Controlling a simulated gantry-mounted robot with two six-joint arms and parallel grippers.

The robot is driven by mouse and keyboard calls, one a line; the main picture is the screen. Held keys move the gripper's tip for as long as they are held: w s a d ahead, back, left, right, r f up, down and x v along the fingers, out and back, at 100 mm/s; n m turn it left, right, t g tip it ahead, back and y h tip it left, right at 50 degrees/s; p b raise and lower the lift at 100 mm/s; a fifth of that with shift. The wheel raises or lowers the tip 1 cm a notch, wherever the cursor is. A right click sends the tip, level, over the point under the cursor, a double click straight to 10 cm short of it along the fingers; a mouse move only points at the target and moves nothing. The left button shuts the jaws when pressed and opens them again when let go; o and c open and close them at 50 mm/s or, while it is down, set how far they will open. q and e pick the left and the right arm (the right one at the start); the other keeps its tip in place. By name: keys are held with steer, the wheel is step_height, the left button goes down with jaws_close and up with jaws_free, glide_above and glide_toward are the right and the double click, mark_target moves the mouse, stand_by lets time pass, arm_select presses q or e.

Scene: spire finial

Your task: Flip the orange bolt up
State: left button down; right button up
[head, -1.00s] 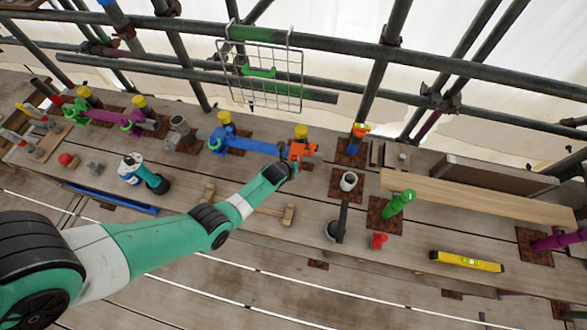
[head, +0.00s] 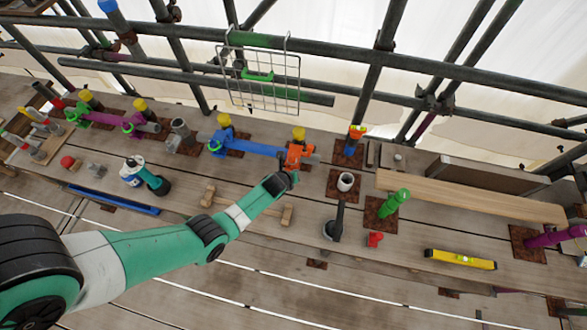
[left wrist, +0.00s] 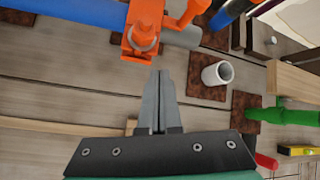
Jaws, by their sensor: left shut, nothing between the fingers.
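The orange coupler with its bolt (head: 298,155) is clamped on the right end of the blue tube, below a yellow-capped post. In the left wrist view, the orange coupler (left wrist: 145,22) fills the top middle. A grey round nut or tube end shows at its front, and an orange arm (left wrist: 192,12), possibly the bolt, sticks out on its right. My left gripper (head: 292,178) is just in front of the coupler, empty and shut. Its fingertips in the left wrist view (left wrist: 160,74) point at the coupler with a small apparent gap. My right gripper is not in view.
The blue tube (head: 255,147) runs left from the coupler. A wire basket (head: 262,75) hangs behind.

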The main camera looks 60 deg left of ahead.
arm_select(q)
steer(key=w+a+r+p, duration=0.1)
steer(key=a+r, duration=0.2)
steer(key=r, duration=0.5)
steer(key=shift+w, duration=0.2)
